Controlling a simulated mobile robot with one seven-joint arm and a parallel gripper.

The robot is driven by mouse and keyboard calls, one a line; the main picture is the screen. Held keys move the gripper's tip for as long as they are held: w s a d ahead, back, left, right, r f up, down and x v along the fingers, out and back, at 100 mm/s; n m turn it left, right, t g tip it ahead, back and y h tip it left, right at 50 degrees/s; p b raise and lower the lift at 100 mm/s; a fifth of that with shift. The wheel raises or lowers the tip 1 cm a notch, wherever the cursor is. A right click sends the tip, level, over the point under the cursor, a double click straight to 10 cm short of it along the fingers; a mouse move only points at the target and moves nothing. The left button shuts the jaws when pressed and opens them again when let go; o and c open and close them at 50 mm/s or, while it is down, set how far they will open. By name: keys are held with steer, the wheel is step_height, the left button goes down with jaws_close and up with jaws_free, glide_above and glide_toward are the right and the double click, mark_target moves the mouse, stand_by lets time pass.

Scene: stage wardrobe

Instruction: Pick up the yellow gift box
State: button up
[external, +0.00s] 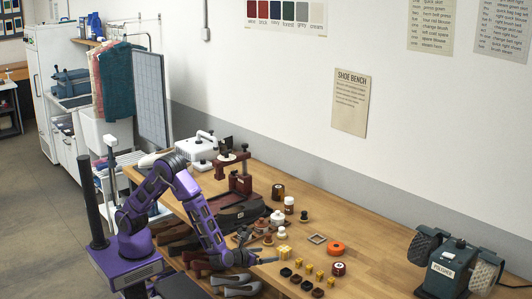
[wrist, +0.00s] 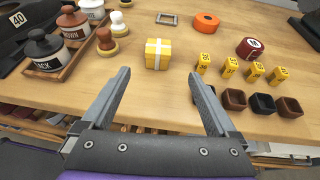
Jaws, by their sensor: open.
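The yellow gift box (wrist: 158,53) with a pale ribbon stands on the wooden bench, just beyond my fingertips in the wrist view. It is small in the external view (external: 285,252). My gripper (wrist: 160,90) is open and empty, its two fingers pointing toward the box with a gap of bare bench between. In the external view my gripper (external: 268,261) is low over the bench, a little left of the box. The box is apart from both fingers.
Left of the box are labelled jars (wrist: 45,50) on a wooden tray and a wooden-handled knob (wrist: 106,40). To the right stand several small yellow numbered blocks (wrist: 229,67), dark cups (wrist: 263,104), a red-brown tin (wrist: 249,47) and an orange roll (wrist: 206,22). A grey square frame (wrist: 167,19) lies behind.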

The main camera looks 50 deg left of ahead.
mark_target(286, 250)
steer(key=x, duration=0.8)
steer(key=shift+w+f, duration=0.1)
steer(key=shift+w, duration=0.1)
steer(key=shift+r+b+x, duration=0.15)
steer(key=shift+x, duration=1.2)
steer(key=shift+r+b+x, duration=0.1)
steer(key=shift+b+x, duration=0.05)
steer(key=shift+x, duration=1.15)
steer(key=shift+a, duration=0.15)
steer(key=c, duration=1.4)
